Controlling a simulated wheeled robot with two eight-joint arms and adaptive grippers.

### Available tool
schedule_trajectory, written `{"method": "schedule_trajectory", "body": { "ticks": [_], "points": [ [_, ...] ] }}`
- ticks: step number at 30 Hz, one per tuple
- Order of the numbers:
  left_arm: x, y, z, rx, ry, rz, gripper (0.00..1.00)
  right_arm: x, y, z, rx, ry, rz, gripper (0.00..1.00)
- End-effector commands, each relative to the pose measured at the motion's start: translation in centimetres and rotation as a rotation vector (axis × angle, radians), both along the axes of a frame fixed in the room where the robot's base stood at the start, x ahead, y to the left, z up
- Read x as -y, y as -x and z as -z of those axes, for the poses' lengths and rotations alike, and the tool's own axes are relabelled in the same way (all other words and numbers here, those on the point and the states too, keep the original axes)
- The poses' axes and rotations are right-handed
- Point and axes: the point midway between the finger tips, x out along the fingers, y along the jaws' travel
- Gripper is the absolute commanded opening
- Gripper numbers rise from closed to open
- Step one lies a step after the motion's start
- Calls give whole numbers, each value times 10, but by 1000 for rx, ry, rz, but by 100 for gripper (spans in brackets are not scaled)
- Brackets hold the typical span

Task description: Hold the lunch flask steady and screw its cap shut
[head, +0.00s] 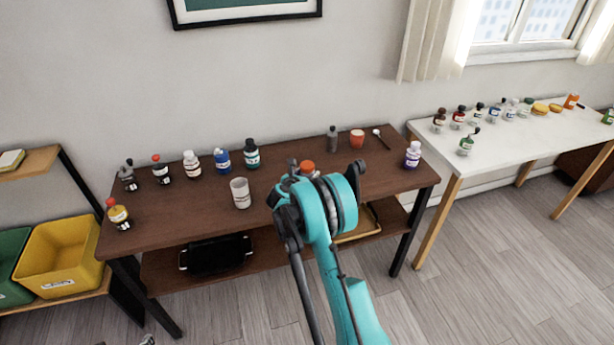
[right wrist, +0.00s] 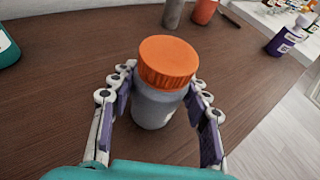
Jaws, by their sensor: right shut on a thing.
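The lunch flask is a grey bottle (right wrist: 153,108) with a ridged orange cap (right wrist: 168,62), standing upright on the brown table in the right wrist view. The cap sits level on top; I cannot tell how tightly. In the head view the orange cap (head: 307,167) shows just beyond my right gripper (head: 299,176), whose arm hides most of the body. My right gripper (right wrist: 163,98) is shut on the flask body, one finger on each side, below the cap. A small grey piece at the bottom edge of the head view seems to be my left gripper (head: 147,340), low and away from the table; its fingers are mostly cut off.
The brown table (head: 185,222) also holds a white cup (head: 240,193), several small bottles at the back left, a grey bottle (head: 332,138), an orange cup (head: 357,139) and a purple-labelled bottle (head: 413,154). A white table (head: 505,140) stands right.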

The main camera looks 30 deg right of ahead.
Motion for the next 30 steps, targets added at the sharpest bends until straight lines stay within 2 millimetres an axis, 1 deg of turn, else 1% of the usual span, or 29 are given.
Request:
{"method": "schedule_trajectory", "body": {
  "ticks": [3, 7, 8, 9, 10, 18, 21, 23, 26, 30],
  "points": [
    [0, 0, -1, 0, 0, 0, 66, 0, 0, -1, 0, 0, 0, 0],
    [0, 0, 4, 0, 0, 0, 66, 0, 0, 4, 0, 0, 0, 0],
    [0, 0, 3, 0, 0, 0, 66, 0, 0, 3, 0, 0, 0, 55],
    [0, 0, 3, 0, 0, 0, 66, 0, 0, 3, 0, 0, 0, 65],
    [0, 0, 2, 0, 0, 0, 66, 0, 0, 2, 0, 0, 0, 67],
    [0, 0, 2, 0, 0, 0, 66, 0, 0, 2, 0, 0, 0, 67],
    [0, 0, -2, 0, 0, 0, 66, 0, 0, -3, 0, 0, 0, 67],
    [0, 0, -4, 0, 0, 0, 66, -5, 3, -5, 0, 0, -1, 67],
    [0, 0, -9, 0, 0, 0, 66, -18, 14, -12, -1, 0, -3, 67],
    [0, 0, -17, 0, 0, 0, 66, -41, 32, -25, -1, 1, -3, 67]
  ]
}}
